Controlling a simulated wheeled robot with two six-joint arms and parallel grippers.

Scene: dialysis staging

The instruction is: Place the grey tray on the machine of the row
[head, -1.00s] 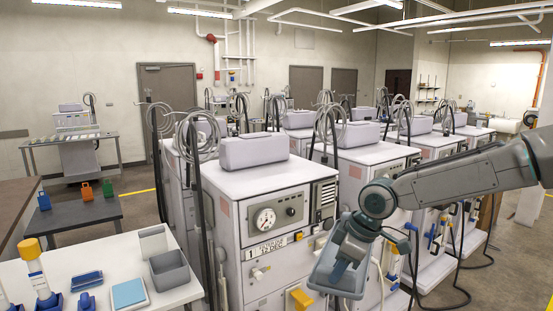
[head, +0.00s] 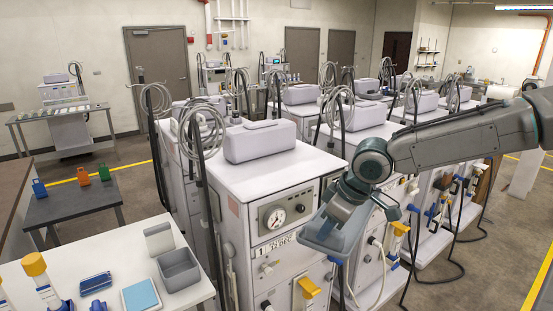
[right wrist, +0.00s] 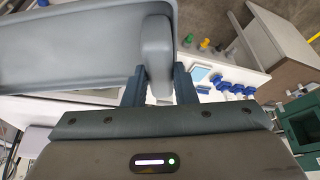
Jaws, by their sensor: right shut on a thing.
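My right gripper (head: 345,208) is shut on the grey tray (head: 322,236). My left gripper is not in view.
More white machines stand in rows behind and to the right, with coiled hoses on poles (head: 203,130). A white table (head: 80,278) at lower left carries a grey bin (head: 179,270), a blue pad and yellow-capped bottles. The front part of the nearest machine's top is bare.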

